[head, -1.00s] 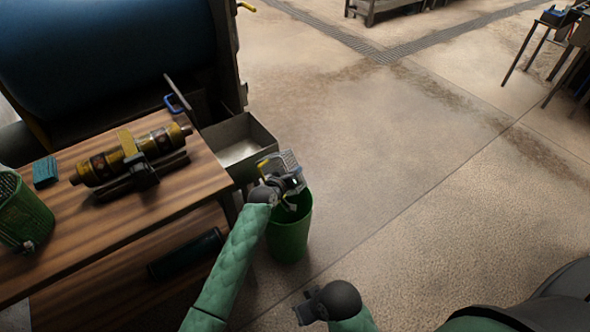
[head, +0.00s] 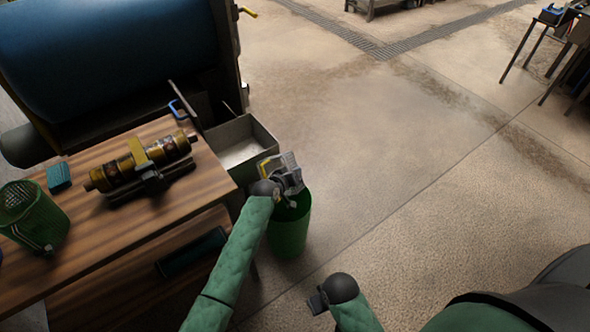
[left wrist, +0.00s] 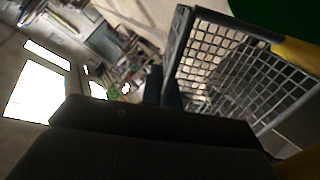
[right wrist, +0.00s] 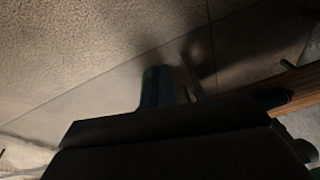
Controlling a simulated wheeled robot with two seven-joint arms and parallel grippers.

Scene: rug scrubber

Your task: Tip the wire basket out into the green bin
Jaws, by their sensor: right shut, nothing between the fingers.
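The wire basket (head: 289,161) is a grey mesh box with a yellow part, held tilted over the mouth of the green bin (head: 289,236). My left gripper (head: 282,186) is shut on its edge. In the left wrist view the basket's mesh (left wrist: 235,68) fills the right side, next to the dark fingers (left wrist: 166,92), with green at the top right corner. Small pale bits show at the bin's mouth; I cannot tell what they are. The bin's inside is mostly hidden. My right gripper (head: 317,302) is shut and empty, low over the floor; its fingers also show in the right wrist view (right wrist: 158,88).
A wooden bench (head: 115,235) on the left carries a brass cylinder (head: 142,163), a teal block (head: 59,177) and a green mesh bin (head: 35,222). A grey open tray (head: 240,142) juts out just behind the green bin.

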